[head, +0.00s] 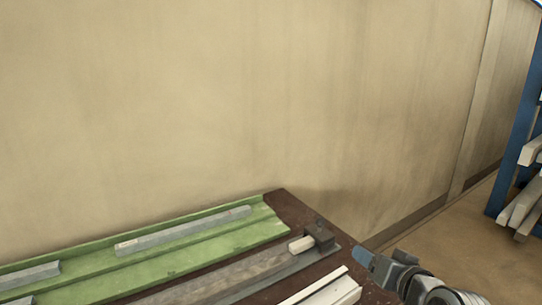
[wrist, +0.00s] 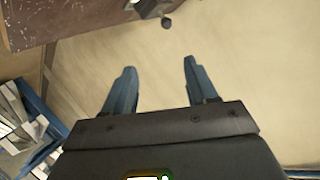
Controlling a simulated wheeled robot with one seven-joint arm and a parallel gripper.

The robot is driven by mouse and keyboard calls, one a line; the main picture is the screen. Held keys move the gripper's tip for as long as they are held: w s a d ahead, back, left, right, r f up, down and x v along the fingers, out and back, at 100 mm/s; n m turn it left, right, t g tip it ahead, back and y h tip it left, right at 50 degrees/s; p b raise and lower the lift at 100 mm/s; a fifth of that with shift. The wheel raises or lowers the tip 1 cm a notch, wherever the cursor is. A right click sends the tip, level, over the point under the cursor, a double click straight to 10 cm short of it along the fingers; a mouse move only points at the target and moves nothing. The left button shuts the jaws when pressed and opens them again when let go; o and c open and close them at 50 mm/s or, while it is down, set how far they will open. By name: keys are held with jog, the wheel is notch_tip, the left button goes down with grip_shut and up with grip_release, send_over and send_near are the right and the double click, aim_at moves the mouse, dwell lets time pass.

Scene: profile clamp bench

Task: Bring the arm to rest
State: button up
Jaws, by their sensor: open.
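My gripper (wrist: 159,66) is open in the wrist view, its two blue fingers apart with nothing between them. In the head view my gripper (head: 362,256) shows at the lower right, beside the right end of the bench (head: 290,208). Only a blue finger part and some of my arm show there. In the wrist view the bench (wrist: 60,18) edge lies beyond the fingers, at the top left. The fingers appear clear of it.
A green tray (head: 240,240) holds grey profiles. A clamp (head: 320,234) sits at the bench's right end with a light block (head: 301,245) against it. A pale profile (head: 335,292) lies in front. A blue rack (head: 518,150) stands at the right. Floor there is open.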

jog(key=s+f+h+b, duration=0.1)
jog(key=s+f+b, duration=0.1)
jog(key=s+f, duration=0.8)
jog(key=s+f+h+b, duration=0.2)
jog(key=s+f, duration=0.3)
jog(key=s, duration=1)
jog(key=s+r+n+b, duration=0.1)
jog(key=s+r+b, duration=0.1)
jog(key=s, duration=1)
jog(key=s+r+n+t+b, duration=0.1)
jog(key=s+r+n+b, duration=0.1)
jog(key=s, duration=1)
notch_tip(320, 180, up, 2)
jog(key=shift+s+a+r+b, duration=0.2)
jog(key=shift+s+a+b, duration=0.1)
jog(key=shift+b, duration=0.15)
